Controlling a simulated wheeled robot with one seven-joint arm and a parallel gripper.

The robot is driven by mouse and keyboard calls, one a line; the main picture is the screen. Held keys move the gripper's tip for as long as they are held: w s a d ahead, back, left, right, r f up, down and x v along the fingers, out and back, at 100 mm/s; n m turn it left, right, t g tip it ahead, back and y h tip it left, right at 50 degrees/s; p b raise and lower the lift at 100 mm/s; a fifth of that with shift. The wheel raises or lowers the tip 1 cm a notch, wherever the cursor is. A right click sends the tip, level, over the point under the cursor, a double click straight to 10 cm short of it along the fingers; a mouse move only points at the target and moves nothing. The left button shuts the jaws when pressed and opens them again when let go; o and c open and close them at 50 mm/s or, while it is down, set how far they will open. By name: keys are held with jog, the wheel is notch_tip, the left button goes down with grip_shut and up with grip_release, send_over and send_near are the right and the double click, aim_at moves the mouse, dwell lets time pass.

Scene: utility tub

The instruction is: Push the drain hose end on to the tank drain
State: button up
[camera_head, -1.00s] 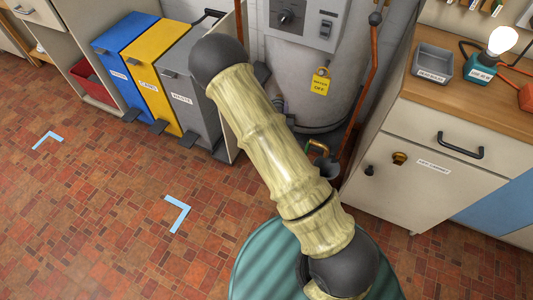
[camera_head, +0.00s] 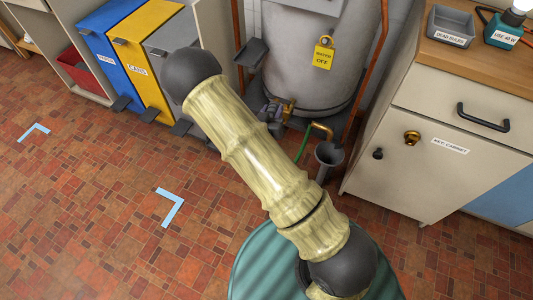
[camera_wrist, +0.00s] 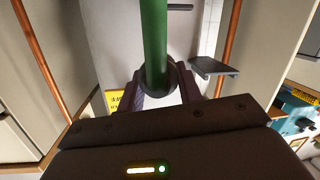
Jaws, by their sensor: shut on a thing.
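My gripper (camera_wrist: 163,88) is shut on the drain hose end in the wrist view. The green hose (camera_wrist: 154,38) runs from between the fingers up out of the picture, with a dark collar around it at the fingers. In the head view my gripper is hidden behind my arm, and a short length of green hose (camera_head: 305,146) shows beside the arm. The tank (camera_head: 312,65) stands at the back. A brass fitting (camera_head: 288,107), which looks like the tank drain, sits low at its front. Whether the hose end touches the drain cannot be seen.
A copper outlet pipe (camera_head: 323,130) bends over a dark funnel (camera_head: 329,158) right of the drain. The key cabinet (camera_head: 435,155) stands close on the right, bins (camera_head: 145,55) on the left. A small dark shelf (camera_head: 251,52) juts out beside the tank. The floor in front is clear.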

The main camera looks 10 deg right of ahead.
jog(key=s+a+f+g+h+b, duration=0.1)
jog(key=f+b, duration=0.4)
jog(key=f, duration=0.1)
jog(key=s+a+f+h+b, duration=0.1)
jog(key=s+f+b, duration=0.1)
jog(key=f+b, duration=0.3)
jog(key=shift+s+a+f+g, duration=0.25)
jog(key=shift+f+g, duration=0.15)
jog(key=shift+f, duration=0.5)
jog(key=shift+w+d, duration=0.1)
jog(key=shift+d, duration=0.05)
jog(key=r+b+x, duration=0.1)
jog(key=x, duration=0.5)
jog(key=shift+w+r+b, duration=0.15)
jog(key=shift+b, duration=0.25)
jog(key=shift+h+p, duration=0.3)
jog(key=shift+p, duration=0.45)
dwell(0.5)
